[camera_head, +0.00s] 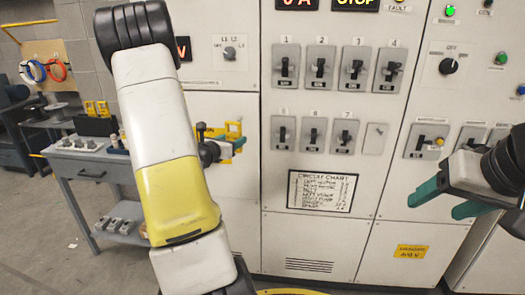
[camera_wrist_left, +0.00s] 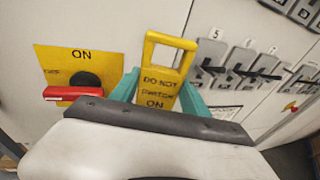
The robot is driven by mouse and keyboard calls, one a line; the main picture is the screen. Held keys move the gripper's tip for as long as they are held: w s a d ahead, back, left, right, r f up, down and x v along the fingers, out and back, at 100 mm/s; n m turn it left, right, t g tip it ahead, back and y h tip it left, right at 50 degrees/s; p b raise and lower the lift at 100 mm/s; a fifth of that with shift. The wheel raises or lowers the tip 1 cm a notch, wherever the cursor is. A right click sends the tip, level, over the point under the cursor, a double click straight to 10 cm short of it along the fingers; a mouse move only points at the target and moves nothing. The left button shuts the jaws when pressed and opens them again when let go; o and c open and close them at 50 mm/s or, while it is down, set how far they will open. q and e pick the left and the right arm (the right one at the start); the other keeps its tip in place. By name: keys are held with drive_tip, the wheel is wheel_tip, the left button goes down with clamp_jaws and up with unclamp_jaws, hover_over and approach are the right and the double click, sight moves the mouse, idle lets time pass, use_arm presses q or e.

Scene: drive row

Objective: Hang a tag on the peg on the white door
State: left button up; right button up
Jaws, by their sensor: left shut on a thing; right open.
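A yellow tag (camera_wrist_left: 170,48) with a loop handle and black lettering, partly reading "DO NOT" and "ON", stands up between the teal fingers of my left gripper (camera_wrist_left: 158,92), which is shut on it. The tag is in front of the white cabinet front, apart from the yellow switch plate on its left. In the head view my left forearm hides most of this area; only small yellow and dark parts show beside it. My right gripper (camera_head: 442,204) is open and empty in front of the cabinet at the right. I cannot make out the peg.
A yellow switch plate (camera_wrist_left: 70,62) marked "ON" carries a red handle (camera_wrist_left: 72,93). Rows of black switches (camera_head: 320,67) and a circuit chart (camera_head: 321,191) are on the cabinet. A grey workbench (camera_head: 84,172) with yellow items (camera_head: 97,108) stands at the left.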

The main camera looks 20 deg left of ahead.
use_arm(q)
drive_tip(key=shift+w+a+f, duration=0.15)
drive_tip(key=shift+w+a, duration=0.15)
drive_tip(key=shift+w, duration=1.05)
drive_tip(key=shift+w+a+f, duration=0.1)
drive_tip(key=shift+w+a, duration=0.25)
drive_tip(key=shift+w, duration=1)
drive_tip(key=shift+w+a+f, duration=0.15)
drive_tip(key=shift+w+a, duration=0.15)
drive_tip(key=shift+w, duration=1.05)
drive_tip(key=shift+w+a+f, duration=0.15)
drive_tip(key=shift+w+f, duration=0.35)
drive_tip(key=shift+w, duration=0.05)
drive_tip(key=o, duration=1.4)
